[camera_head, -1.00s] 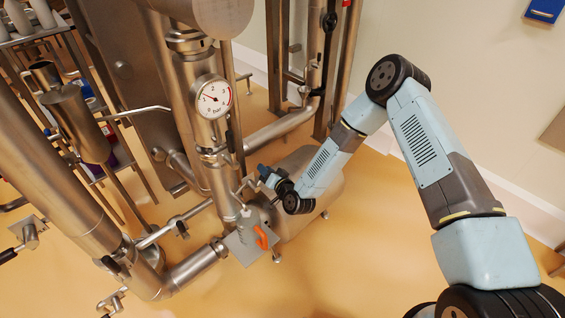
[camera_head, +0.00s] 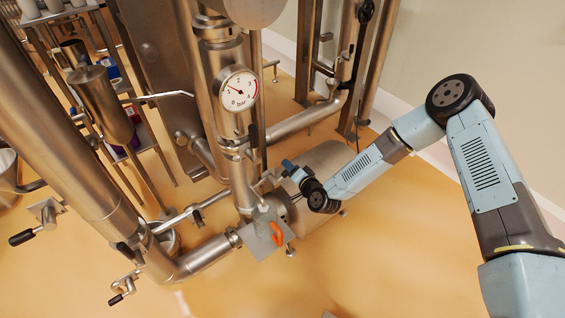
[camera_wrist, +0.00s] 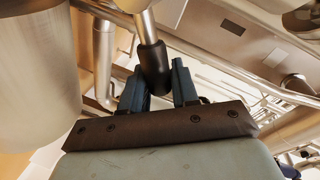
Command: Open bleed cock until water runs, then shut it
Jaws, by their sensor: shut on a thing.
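In the wrist view a steel lever with a black grip (camera_wrist: 152,68) comes down between the two dark blue fingers of my gripper (camera_wrist: 158,84). The gripper is shut on this black grip. In the head view my gripper (camera_head: 290,167) is low beside the vertical steel pipe (camera_head: 229,130), just right of its lower end. The lever is too small there to make out clearly, and I cannot tell from its angle whether the cock is open. No running water is visible.
A pressure gauge (camera_head: 237,91) sits on the pipe above my gripper. An orange handle (camera_head: 277,233) on a grey plate is just below. A steel cylinder (camera_head: 318,185) lies behind my wrist. Black-gripped levers (camera_head: 22,238) stick out at left. The floor at front is clear.

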